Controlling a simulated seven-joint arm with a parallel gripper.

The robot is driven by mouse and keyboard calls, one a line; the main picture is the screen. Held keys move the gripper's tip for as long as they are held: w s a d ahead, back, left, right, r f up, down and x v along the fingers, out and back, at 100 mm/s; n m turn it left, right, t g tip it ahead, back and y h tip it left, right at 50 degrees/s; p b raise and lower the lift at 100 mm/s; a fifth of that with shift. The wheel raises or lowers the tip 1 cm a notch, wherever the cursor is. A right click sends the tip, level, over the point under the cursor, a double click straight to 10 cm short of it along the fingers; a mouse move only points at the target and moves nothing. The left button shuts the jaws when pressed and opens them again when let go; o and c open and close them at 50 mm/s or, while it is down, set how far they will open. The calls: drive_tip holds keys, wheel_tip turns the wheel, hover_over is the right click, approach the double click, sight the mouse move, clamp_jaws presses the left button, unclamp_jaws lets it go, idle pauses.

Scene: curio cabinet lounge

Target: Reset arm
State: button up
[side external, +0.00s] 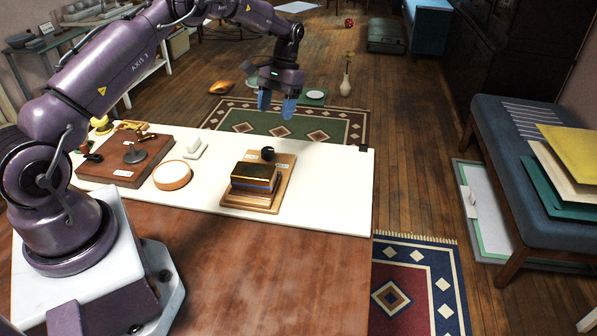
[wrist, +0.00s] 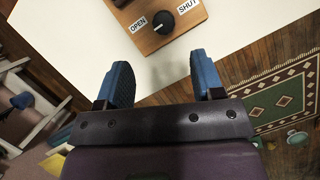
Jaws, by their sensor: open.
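My gripper (side external: 278,103) has two blue fingers, and it is open and empty. It hangs in the air above the far side of the table, with the rug behind it in the side view. In the wrist view my gripper (wrist: 160,82) shows its fingers apart with nothing between them. My arm is raised and reaches from the left in the side view. A wooden board with a black knob (wrist: 161,19) lies ahead of the fingers in the wrist view, with labels reading OPEN and SHUT. The knob also shows in the side view (side external: 268,154).
A blue bench (side external: 500,130) with folders stands at right. Air around my gripper is clear.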

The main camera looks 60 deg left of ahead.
drive_tip(key=s+d+r+m+t+y, duration=0.1)
drive_tip(key=s+d+r+t, duration=0.1)
drive_tip(key=s+d+r, duration=0.4)
drive_tip(key=s+d+r+m+t, duration=0.1)
drive_tip(key=s+d+r+t, duration=0.2)
drive_tip(key=r, duration=0.5)
drive_tip(key=s+d+r+t, duration=0.1)
drive_tip(key=s+d+r, duration=0.1)
drive_tip(key=s, duration=0.3)
drive_tip(key=s+d+r+m+t, duration=0.1)
drive_tip(key=s+d+r+t, duration=0.1)
drive_tip(key=s+d, duration=0.3)
drive_tip(key=s+d+r+m+t, duration=0.1)
drive_tip(key=s+d+r, duration=0.2)
drive_tip(key=s, duration=0.3)
drive_tip(key=shift+s+d+r, duration=0.25)
drive_tip(key=shift+s, duration=0.1)
